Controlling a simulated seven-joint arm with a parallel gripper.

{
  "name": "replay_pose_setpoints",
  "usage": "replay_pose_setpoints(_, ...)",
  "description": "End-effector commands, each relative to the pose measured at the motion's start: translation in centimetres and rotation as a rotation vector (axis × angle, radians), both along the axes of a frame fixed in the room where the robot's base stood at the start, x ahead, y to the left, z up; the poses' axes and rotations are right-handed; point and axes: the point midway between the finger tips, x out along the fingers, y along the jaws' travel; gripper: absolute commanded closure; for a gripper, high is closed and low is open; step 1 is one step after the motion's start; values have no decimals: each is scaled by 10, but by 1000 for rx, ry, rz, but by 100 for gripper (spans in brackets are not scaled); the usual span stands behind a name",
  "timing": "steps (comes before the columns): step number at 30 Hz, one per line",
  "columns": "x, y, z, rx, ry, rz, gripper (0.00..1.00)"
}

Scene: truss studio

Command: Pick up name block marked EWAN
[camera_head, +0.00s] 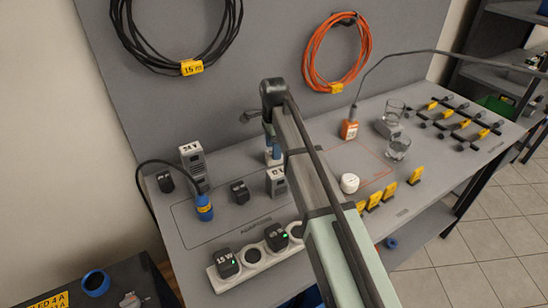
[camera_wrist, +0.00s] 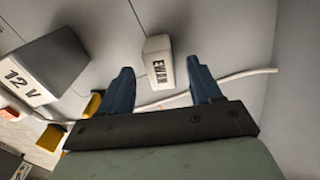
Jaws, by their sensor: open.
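The name block marked EWAN (camera_wrist: 157,48) is a small white block with dark lettering. In the wrist view it stands at the middle, in line with the gap between the two blue fingers of my gripper (camera_wrist: 159,72). My gripper is open, with a visible gap on each side of the block, and nothing is held. I cannot tell how far the fingertips are above or short of it. In the head view my gripper (camera_head: 272,152) is over the back middle of the grey bench (camera_head: 222,228); the arm and gripper mostly hide the block there.
A grey 12 V adapter (camera_head: 276,182) stands close to my gripper; it also shows left in the wrist view (camera_wrist: 62,62). A white cable (camera_wrist: 245,74) runs behind the fingers. A 24 V adapter (camera_head: 193,160), power strip (camera_head: 255,258), glasses (camera_head: 397,147) and yellow tags (camera_head: 388,192) stand around.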

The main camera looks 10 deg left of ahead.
Motion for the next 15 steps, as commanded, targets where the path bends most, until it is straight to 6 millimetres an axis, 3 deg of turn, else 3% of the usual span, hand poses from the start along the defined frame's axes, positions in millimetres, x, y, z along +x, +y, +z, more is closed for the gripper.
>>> replay_pose_setpoints(7, 1, -2, -32, -1, 2, 0, 36)
replay_pose_setpoints(15, 1, -2, -37, -1, 1, 0, 36)
